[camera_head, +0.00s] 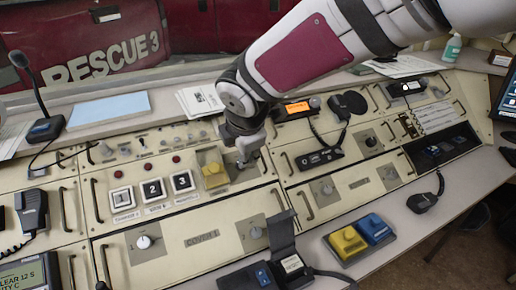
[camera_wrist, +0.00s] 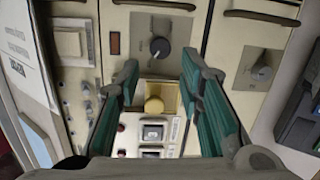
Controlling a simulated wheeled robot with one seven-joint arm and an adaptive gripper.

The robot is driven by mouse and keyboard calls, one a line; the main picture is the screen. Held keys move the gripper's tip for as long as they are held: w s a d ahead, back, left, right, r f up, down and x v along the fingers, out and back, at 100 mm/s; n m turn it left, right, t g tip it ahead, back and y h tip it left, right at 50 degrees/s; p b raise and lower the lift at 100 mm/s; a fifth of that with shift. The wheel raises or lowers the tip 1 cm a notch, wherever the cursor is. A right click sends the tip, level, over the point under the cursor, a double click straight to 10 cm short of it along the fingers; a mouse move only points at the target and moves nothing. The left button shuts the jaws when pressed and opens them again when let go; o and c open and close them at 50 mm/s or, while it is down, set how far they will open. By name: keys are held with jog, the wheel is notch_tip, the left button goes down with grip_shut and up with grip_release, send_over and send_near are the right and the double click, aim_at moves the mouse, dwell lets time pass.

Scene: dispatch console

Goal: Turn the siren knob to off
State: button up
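A black round knob (camera_wrist: 160,47) with a pale pointer mark sits on a grey square plate in the wrist view. Its label is too small to read, so I cannot confirm that it is the siren knob. My gripper (camera_wrist: 160,66) is open and empty, with one green-padded finger on each side of the view and the knob just beyond the fingertips. In the head view my gripper (camera_head: 243,162) points down at the panel, right of the yellow button (camera_head: 213,175), and hides the black knob. I see no contact with the knob.
White numbered buttons (camera_head: 153,189) are left of the yellow button. Metal handles (camera_head: 276,199) stick out of the panels.

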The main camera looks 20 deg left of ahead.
jog(key=shift+v, duration=1.9)
jog(key=shift+d, duration=0.1)
jog(key=s+d+r+m+h+p, duration=0.15)
jog(key=d+r+m, duration=0.3)
jog(key=d, duration=0.55)
jog(key=s+d+r+m+h+p, duration=0.1)
jog(key=d+r+m+p, duration=0.15)
jog(key=d+m, duration=0.45)
jog(key=s+d+r+m+h+p, duration=0.25)
jog(key=d+r, duration=0.25)
jog(key=d, duration=0.7)
jog(key=s+d+r+m+g+y+p, duration=0.1)
jog(key=s+d+m+p, duration=0.2)
jog(key=s+d+m, duration=1.1)
jog(key=s, duration=0.4)
jog(key=shift+r+p, duration=0.4)
